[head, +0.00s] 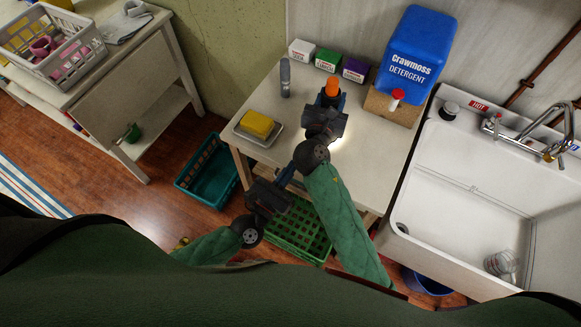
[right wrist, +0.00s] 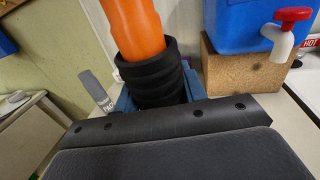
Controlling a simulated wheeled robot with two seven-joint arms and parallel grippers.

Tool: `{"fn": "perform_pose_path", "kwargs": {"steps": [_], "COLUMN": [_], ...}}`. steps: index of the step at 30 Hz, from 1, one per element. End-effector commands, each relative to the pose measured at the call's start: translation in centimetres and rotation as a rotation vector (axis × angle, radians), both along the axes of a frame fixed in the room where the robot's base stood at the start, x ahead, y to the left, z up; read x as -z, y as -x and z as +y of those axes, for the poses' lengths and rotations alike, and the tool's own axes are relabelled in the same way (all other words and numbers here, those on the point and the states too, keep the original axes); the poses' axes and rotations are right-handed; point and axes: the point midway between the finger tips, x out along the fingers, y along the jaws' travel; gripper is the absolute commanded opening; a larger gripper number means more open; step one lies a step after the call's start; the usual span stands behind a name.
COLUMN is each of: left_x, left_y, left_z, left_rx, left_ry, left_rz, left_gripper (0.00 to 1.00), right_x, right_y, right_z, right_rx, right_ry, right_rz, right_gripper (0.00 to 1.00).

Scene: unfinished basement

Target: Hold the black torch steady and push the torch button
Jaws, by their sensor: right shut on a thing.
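The torch (head: 331,87) stands upright above the white table, with an orange top part and a black ribbed collar. In the right wrist view the torch (right wrist: 148,75) rises between my blue fingers; its lower part is hidden behind them. My right gripper (head: 328,100) is shut on the torch. I cannot make out the torch button in either view. My left gripper (head: 287,175) is lower, by the table's front edge and apart from the torch. Its finger opening is too small to tell.
A yellow block on a dish (head: 244,136), a grey upright tube (head: 285,78), small boxes (head: 328,60) and a blue detergent jug (head: 418,48) on a cork block surround the torch. A sink (head: 470,180) is right. Green (head: 300,232) and teal (head: 205,180) baskets are below.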

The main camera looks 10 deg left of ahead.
Motion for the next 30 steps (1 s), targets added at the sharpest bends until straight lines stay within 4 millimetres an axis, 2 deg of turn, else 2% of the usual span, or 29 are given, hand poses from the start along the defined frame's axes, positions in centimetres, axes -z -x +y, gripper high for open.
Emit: {"fn": "perform_pose_path", "kwargs": {"steps": [1,4,5,8,20,25,30], "left_x": [0.1,0.1,0.1,0.1,0.0,0.0,0.0], "left_y": [0.0,0.0,0.0,0.0,0.0,0.0,0.0], "left_z": [0.0,0.0,0.0,0.0,0.0,0.0,0.0], "left_rx": [0.000,0.000,0.000,0.000,0.000,0.000,0.000], "left_ry": [0.000,0.000,0.000,0.000,0.000,0.000,0.000], "left_rz": [0.000,0.000,0.000,0.000,0.000,0.000,0.000], "left_gripper": [0.00,0.00,0.00,0.00,0.00,0.00,0.00], "right_x": [0.6,0.6,0.6,0.5,0.2,0.3,0.3], "right_y": [0.1,0.1,0.1,0.1,0.6,2.9,6.3], "right_z": [0.1,0.1,0.1,0.0,0.1,0.4,0.9], "right_rx": [-0.001,-0.001,-0.001,-0.001,-0.001,-0.001,-0.001], "right_ry": [0.001,0.001,0.001,0.001,0.001,-0.001,-0.001], "right_rz": [0.008,0.008,0.008,0.006,0.003,0.005,0.005], "right_gripper": [0.11,0.11,0.47,0.67,0.67,0.67,0.67]}}
